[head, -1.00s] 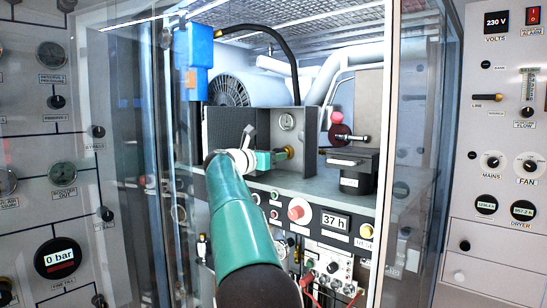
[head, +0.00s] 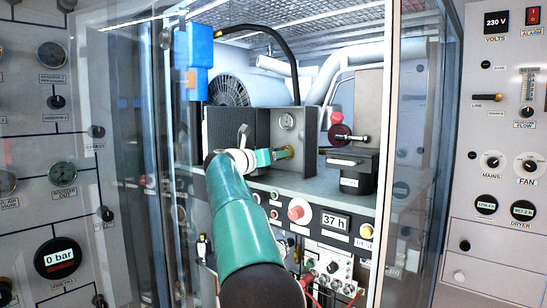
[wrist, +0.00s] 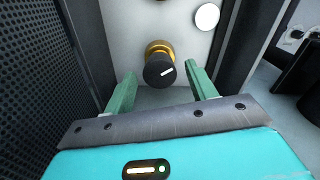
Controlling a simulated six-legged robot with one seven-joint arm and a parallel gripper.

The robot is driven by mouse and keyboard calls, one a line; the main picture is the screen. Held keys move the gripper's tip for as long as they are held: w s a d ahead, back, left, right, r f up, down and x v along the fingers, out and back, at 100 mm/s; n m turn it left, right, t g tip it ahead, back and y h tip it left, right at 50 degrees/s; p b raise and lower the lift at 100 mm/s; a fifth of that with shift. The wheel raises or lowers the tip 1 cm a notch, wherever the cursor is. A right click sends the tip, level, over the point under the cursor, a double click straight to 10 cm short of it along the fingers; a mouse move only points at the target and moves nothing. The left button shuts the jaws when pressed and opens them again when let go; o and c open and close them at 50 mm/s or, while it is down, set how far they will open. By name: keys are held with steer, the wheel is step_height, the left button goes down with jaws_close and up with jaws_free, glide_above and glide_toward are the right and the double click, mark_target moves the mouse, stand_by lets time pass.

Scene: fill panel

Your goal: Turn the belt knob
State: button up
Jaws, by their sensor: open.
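The belt knob (wrist: 159,70) is black with a white pointer line and sits on a brass collar on a grey back plate in the wrist view. No label on it can be read. My gripper (wrist: 162,84) is open, with one green finger to the left of the knob and one to the right. The fingertips are a little short of the knob or level with its lower edge, with gaps on both sides.
A dark perforated panel (wrist: 32,55) stands close on the left and a dark wall (wrist: 250,40) on the right. A black block (head: 357,172) stands to the right. The cabinet's glass door frame (head: 392,100) is to the right of my arm.

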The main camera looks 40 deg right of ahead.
steer(key=s+a, duration=0.1)
steer(key=a, duration=1.2)
steer(key=shift+a, duration=0.4)
steer(key=shift+s, duration=0.1)
